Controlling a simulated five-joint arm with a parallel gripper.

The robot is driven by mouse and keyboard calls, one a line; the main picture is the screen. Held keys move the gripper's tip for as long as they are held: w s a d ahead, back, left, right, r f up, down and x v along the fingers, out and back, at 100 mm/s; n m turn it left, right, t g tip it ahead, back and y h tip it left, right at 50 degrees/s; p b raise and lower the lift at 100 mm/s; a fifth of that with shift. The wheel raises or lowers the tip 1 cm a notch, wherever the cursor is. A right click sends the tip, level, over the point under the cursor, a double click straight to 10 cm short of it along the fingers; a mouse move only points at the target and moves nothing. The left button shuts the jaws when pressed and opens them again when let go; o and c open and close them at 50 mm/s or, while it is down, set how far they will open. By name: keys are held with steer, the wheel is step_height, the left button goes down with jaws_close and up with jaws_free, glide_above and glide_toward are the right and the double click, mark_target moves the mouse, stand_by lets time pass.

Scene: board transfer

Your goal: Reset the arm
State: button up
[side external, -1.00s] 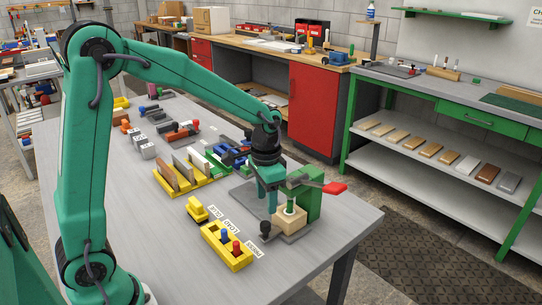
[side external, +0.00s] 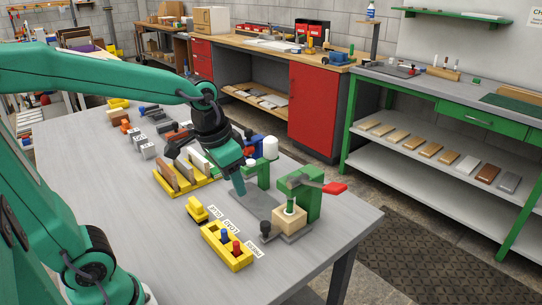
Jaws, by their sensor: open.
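My gripper (side external: 238,184) is open and hangs above the grey base plate on the table, left of the green press. Nothing shows between its fingers, though one finger is partly hidden by the other. The green press (side external: 313,200) with a red-tipped lever stands near the table's right corner. A light wooden block (side external: 289,219) sits under its plunger.
A yellow holder (side external: 226,248) with a blue and a red peg stands at the table front, with a small yellow block (side external: 196,209) behind it. A yellow rack (side external: 184,187) holds upright boards. Grey cubes and several tools lie farther back. The table's left front is clear.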

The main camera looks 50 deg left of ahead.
steer(key=s+r+n+t, duration=0.1)
steer(key=s+r+t, duration=0.1)
steer(key=s, duration=0.6)
steer(key=shift+r+t, duration=0.15)
steer(key=shift+t, duration=0.15)
steer(key=shift+s+a, duration=0.1)
steer(key=shift+c, duration=0.2)
stand_by(0.5)
